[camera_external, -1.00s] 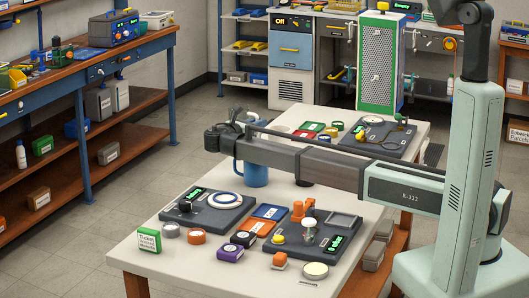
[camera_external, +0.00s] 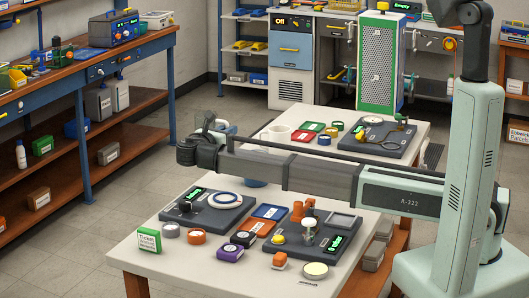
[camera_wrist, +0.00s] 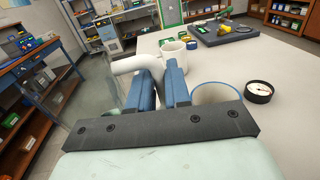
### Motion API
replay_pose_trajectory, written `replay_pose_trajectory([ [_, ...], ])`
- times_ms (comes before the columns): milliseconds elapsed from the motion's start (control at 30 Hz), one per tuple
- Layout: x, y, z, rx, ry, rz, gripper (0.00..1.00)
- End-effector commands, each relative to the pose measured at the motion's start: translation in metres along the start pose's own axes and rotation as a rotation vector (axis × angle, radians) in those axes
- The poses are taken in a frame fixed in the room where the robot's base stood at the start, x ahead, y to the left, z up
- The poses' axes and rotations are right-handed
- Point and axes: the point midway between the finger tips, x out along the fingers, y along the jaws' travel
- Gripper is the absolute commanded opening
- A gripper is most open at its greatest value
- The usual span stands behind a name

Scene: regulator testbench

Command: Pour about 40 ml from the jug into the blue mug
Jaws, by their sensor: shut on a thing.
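My gripper (camera_wrist: 158,80) is shut on the white curved handle (camera_wrist: 130,63) of a clear jug. The see-through jug (camera_wrist: 55,92) shows faintly at the left of the wrist view; its tilt and liquid level are hard to make out. In the external view my gripper is high above the table's far left side, with the jug (camera_external: 212,122) faint beside it. The blue mug (camera_wrist: 216,94) stands on the table, to the right of my fingers in the wrist view, partly hidden by the gripper mount. My arm hides most of the mug (camera_external: 255,183) in the external view.
A white mug (camera_wrist: 173,50) stands beyond my fingers, with a black round gauge (camera_wrist: 258,91) right of the blue mug. A dark panel (camera_external: 380,140) lies at the table's far end. Two dark panels and several small boxes fill the near end.

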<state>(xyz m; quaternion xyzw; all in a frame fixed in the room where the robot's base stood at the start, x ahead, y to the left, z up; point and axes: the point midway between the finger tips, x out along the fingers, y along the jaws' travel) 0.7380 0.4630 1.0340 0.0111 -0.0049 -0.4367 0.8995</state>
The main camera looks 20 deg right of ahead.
Motion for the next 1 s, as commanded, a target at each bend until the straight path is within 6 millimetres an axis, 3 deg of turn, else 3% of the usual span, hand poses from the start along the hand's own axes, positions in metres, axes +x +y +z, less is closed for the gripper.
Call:
replay_pose_trajectory([
  [200,0.0,-0.035,0.005,0.001,-0.003,-0.085,0.0],
  [400,-0.001,-0.053,0.005,0.001,-0.004,-0.164,0.0],
  [1000,-0.001,-0.059,0.004,0.025,0.011,-0.189,0.0],
])
